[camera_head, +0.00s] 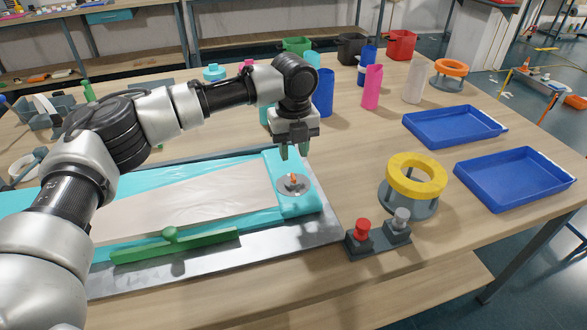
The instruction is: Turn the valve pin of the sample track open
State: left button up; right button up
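The sample track is a turquoise inflatable strip (308,203) with a pale flat panel (200,200) on top, lying on a grey metal sheet (300,235). At its right end is a round silver valve plate (305,188) with a small orange pin (294,179) in the middle. My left gripper (293,150) points down just above and behind the valve, apart from it. My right gripper is not in view.
A green bar with a knob (180,247) lies along the track's front edge. A stand with red and grey knobs (378,237) and a yellow ring on a grey base (417,178) stand to the right. Blue trays (515,178) lie farther right; coloured cylinders (372,88) stand behind.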

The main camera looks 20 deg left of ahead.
aim_at(293, 176)
pick_arm(q)
jog(key=f, duration=0.7)
jog(key=shift+w+a+f, duration=0.1)
jog(key=shift+w+f, duration=0.15)
grip_shut()
